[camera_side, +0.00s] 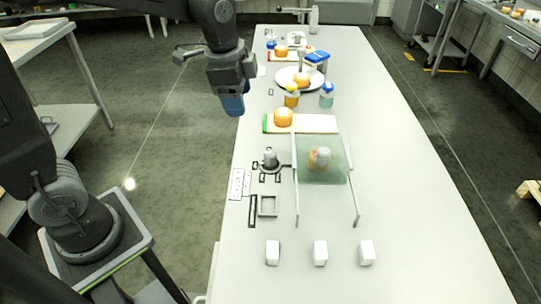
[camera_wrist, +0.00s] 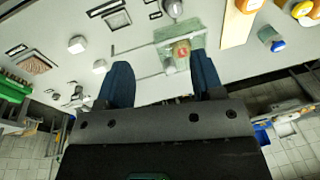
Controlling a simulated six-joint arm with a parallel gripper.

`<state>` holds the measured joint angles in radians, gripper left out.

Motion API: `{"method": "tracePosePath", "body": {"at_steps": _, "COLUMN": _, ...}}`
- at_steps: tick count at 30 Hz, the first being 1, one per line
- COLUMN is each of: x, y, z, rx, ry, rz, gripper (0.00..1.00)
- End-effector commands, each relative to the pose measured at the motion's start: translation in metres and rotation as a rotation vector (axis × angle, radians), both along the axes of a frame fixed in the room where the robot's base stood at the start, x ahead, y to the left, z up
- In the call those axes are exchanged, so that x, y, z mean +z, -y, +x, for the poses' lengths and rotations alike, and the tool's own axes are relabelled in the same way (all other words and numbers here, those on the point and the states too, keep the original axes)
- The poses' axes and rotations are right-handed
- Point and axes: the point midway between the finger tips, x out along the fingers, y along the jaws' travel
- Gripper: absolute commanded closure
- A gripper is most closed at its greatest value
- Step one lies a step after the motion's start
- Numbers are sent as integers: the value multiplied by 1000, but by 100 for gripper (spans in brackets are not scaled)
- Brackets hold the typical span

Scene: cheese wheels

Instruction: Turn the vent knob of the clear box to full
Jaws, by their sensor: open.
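A clear greenish box or panel (camera_side: 335,172) stands between two pale rails in the middle of the table, and an orange and a pale shape show blurred through it. It also appears in the wrist view (camera_wrist: 176,72), beyond my fingers. A grey knob-like piece (camera_side: 270,155) on a round base sits just left of it, with dark marks around it; I cannot tell whether it is the vent knob or how it is turned. My gripper (camera_side: 233,104) is open and empty, raised near the table's left edge, apart from both. Its two blue fingers (camera_wrist: 163,78) show in the wrist view.
Several white blocks (camera_side: 320,253) stand at the near end, and a small square frame (camera_side: 267,206) lies left of the rails. Behind the box are a board (camera_side: 318,124) with an orange cheese wheel (camera_side: 283,117), jars (camera_side: 291,97) and a plate (camera_side: 314,84). The table's right side is clear.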

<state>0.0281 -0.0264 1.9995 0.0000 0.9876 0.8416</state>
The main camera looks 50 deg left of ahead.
Motion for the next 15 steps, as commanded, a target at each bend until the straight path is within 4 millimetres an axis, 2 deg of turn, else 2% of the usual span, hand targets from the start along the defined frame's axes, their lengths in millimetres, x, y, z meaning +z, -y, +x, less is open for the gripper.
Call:
{"method": "tracePosePath", "body": {"at_steps": 1, "x": -13, "y": 2, "z": 17, "rx": -79, "ry": -37, "rz": 14, "gripper": 39}}
{"method": "tracePosePath", "body": {"at_steps": 6, "x": -49, "y": 6, "z": 57, "rx": -328, "ry": -123, "rz": 42, "gripper": 39}}
{"method": "tracePosePath", "body": {"at_steps": 10, "x": -69, "y": 9, "z": 74, "rx": -448, "ry": -160, "rz": 49, "gripper": 39}}
{"method": "tracePosePath", "body": {"at_steps": 15, "x": -81, "y": 10, "z": 81, "rx": -507, "ry": -177, "rz": 50, "gripper": 39}}
